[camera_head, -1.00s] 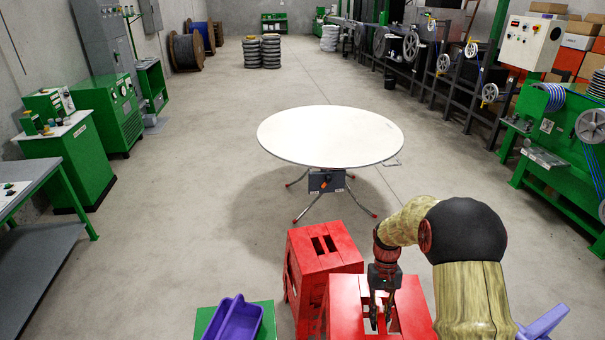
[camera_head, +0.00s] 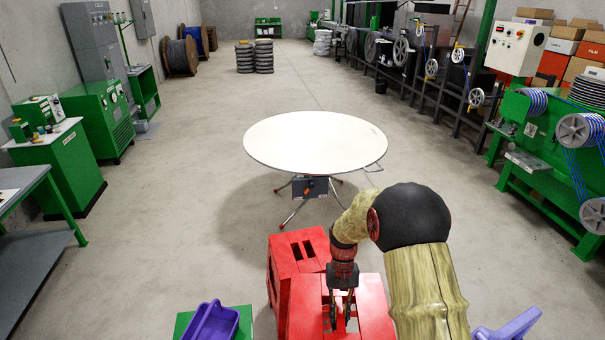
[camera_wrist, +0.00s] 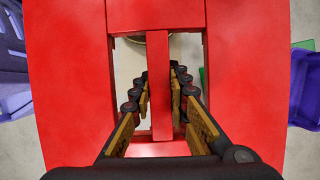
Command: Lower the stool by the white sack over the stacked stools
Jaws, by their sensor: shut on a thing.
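My gripper (camera_head: 340,308) points down into the slotted top of the nearer red stool (camera_head: 374,300). In the wrist view its two fingers (camera_wrist: 161,98) stand on either side of the central bar of the red stool's top (camera_wrist: 75,95), closed on that bar. Another red stool (camera_head: 284,258) stands just behind and to the left, partly covered by the held one. I cannot tell whether it is a stack, or how high the held stool is. A whitish bundle (camera_head: 322,42), perhaps the white sack, is far off at the back.
A round white table (camera_head: 315,140) stands ahead. A purple bin (camera_head: 215,322) on a green surface (camera_head: 184,322) is at lower left, and another purple thing (camera_head: 508,328) is at lower right. Green machines line both sides.

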